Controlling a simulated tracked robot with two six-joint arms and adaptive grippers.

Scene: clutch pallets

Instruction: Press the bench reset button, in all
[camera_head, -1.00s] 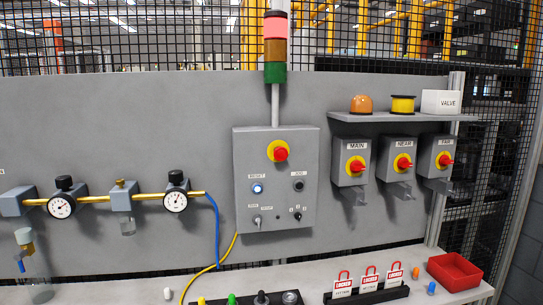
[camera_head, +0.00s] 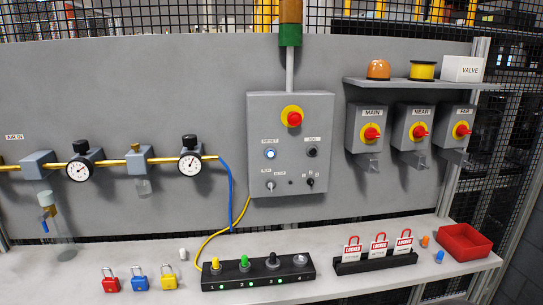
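The grey control box (camera_head: 291,150) is mounted on the grey panel in the middle of the head view. Its reset button (camera_head: 270,154) is at the upper left of the box under a small label, with a pale centre and a blue glow. A red stop knob on a yellow ring (camera_head: 293,117) sits above it, and a black JOG button (camera_head: 312,152) is to its right. Two small selector switches sit lower on the box. Neither of my grippers is in view.
A bench (camera_head: 130,270) runs below the panel. It holds a black button strip (camera_head: 258,271), red, blue and yellow padlocks (camera_head: 139,279), a rack of LOCKED tags (camera_head: 375,259) and a red bin (camera_head: 465,243). Gauges on a brass pipe (camera_head: 111,162) are at left; three isolator switches (camera_head: 417,131) at right.

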